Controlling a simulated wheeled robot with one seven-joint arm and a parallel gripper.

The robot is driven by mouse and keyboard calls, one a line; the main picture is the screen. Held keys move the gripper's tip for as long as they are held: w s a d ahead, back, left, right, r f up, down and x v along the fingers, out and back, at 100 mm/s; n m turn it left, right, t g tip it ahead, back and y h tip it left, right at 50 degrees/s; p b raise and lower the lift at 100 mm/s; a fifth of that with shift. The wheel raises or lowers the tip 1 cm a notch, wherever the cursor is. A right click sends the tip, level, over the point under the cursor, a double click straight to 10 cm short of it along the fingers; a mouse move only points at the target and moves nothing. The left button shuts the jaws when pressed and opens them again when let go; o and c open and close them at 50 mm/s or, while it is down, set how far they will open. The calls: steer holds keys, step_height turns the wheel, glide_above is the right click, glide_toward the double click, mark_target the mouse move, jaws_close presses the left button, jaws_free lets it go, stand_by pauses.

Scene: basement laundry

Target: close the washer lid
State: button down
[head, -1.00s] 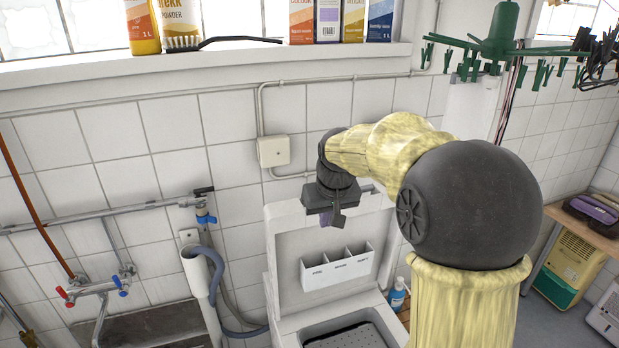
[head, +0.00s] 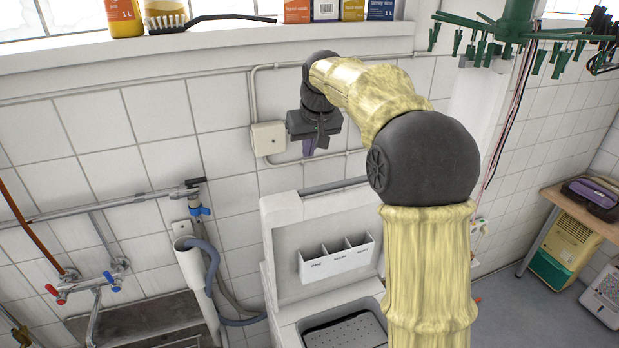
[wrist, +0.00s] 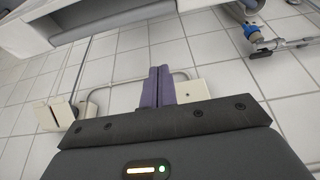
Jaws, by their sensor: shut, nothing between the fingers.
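The white top-loading washer (head: 285,330) stands against the tiled wall at the lower middle of the head view. Its lid (head: 290,235) is raised upright, with a three-compartment dispenser (head: 336,260) on its inner face. The drum opening (head: 345,331) with a dark perforated panel shows below it. My gripper (head: 309,148) is above the lid's top edge, apart from it, in front of the wall. In the wrist view its two purple fingers (wrist: 158,87) are together with nothing between them. My arm hides the washer's right side.
A junction box (head: 268,138) and pipes are on the wall by my gripper. A window sill (head: 220,38) with a brush (head: 190,22) and boxes runs above. A green peg hanger (head: 515,30) hangs at upper right. A sink (head: 140,322) with taps is at left.

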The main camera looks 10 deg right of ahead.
steer(key=f+p, duration=0.1)
steer(key=f, duration=0.1)
steer(key=f+p, duration=0.2)
steer(key=f, duration=0.1)
steer(key=f+p, duration=0.1)
steer(key=f, duration=0.2)
steer(key=shift+s+f, duration=0.2)
steer(key=shift+s, duration=0.1)
steer(key=shift+d+f, duration=0.1)
steer(key=shift+f, duration=0.05)
stand_by(0.3)
